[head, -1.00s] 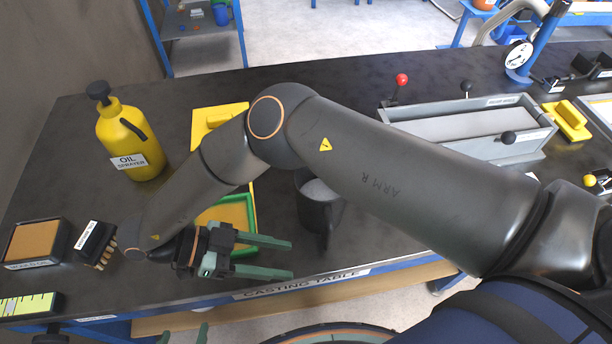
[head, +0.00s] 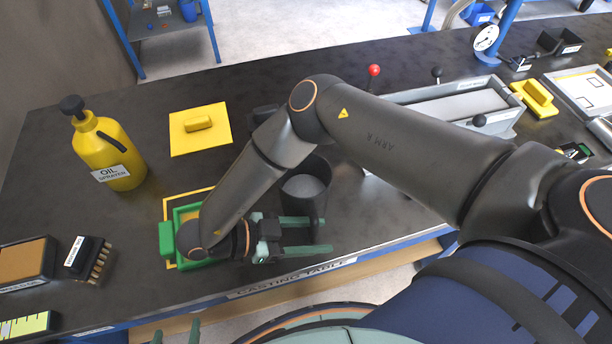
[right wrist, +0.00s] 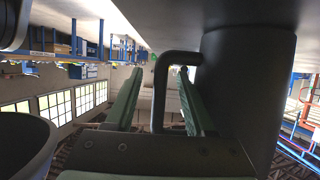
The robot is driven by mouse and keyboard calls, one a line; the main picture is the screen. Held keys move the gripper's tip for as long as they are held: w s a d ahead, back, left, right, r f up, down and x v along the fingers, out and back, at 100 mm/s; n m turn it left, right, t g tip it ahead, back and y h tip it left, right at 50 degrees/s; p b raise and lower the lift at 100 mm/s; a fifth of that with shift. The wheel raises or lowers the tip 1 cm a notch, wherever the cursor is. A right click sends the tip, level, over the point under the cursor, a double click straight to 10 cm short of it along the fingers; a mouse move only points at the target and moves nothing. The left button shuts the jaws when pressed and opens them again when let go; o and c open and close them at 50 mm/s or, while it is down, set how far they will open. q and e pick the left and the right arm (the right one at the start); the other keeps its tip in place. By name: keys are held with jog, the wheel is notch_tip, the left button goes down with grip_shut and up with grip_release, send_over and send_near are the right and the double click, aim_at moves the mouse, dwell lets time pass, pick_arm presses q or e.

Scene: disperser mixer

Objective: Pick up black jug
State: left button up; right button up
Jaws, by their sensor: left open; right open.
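The black jug (head: 313,188) stands upright on the dark table near its front edge, partly hidden by my right arm. My right gripper (head: 326,235) is open at the jug's near side, its fingers pointing right. In the right wrist view, the jug's body (right wrist: 245,85) fills the right side and its handle (right wrist: 163,85) shows between the two open fingers (right wrist: 158,100). I cannot tell whether either finger touches the handle. My left gripper (head: 176,337) is open at the bottom edge of the head view, below the table front, with only its fingertips showing.
A yellow oil sprayer (head: 108,155), a brush (head: 88,258) and a yellow plate with a grip (head: 200,128) are on the left. A green frame (head: 167,240) lies beside my right wrist. A long metal tray (head: 455,105) with lever knobs stands at the back right.

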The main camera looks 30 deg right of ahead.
jog(key=shift+x, duration=1.55)
grip_shut()
jog(key=shift+w+r, duration=0.1)
